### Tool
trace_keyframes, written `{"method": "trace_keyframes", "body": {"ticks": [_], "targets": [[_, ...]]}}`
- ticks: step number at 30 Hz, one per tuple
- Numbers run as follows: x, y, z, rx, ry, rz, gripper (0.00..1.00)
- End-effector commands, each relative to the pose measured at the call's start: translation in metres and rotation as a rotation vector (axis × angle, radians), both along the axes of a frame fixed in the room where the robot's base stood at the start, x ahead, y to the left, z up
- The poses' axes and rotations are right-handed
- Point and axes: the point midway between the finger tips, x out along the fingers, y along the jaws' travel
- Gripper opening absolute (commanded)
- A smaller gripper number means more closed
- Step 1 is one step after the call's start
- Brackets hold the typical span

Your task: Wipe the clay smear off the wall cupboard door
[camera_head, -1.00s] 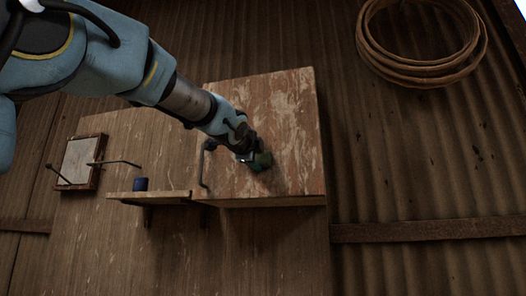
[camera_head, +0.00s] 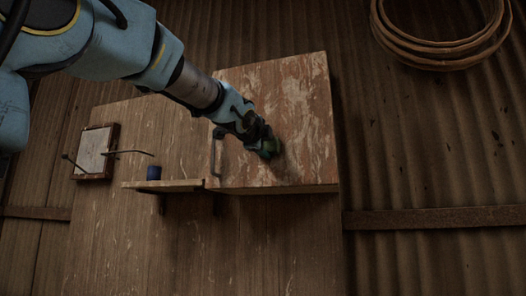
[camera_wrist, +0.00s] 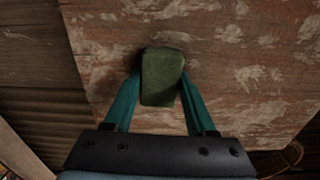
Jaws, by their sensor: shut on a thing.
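The wall cupboard (camera_head: 300,95) has a brown wooden door with many pale, worn patches; it also fills much of the wrist view (camera_wrist: 235,50). I cannot tell the clay smear from these patches; part of the door is hidden behind the sponge and my gripper. My gripper (camera_head: 262,143) is at the lower middle of the door, right of the metal handle (camera_head: 216,155). In the wrist view its two teal fingers (camera_wrist: 161,82) are shut on a dark green sponge (camera_wrist: 161,75). The sponge is at the door face and seems to touch it.
A small shelf (camera_head: 185,185) with a dark blue cup (camera_head: 153,173) juts out left of the cupboard. Farther left hangs a framed panel (camera_head: 94,152) with thin rods near it. A coil of rope or hose (camera_head: 440,52) hangs at the upper right.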

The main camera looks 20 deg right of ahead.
Motion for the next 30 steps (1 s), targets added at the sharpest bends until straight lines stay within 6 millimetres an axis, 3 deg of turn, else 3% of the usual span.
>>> {"method": "trace_keyframes", "body": {"ticks": [20, 30], "targets": [[-0.022, -0.021, -0.001, -0.001, 0.000, -0.002, 0.12], [-0.040, -0.043, -0.002, -0.001, -0.001, -0.004, 0.12]]}}
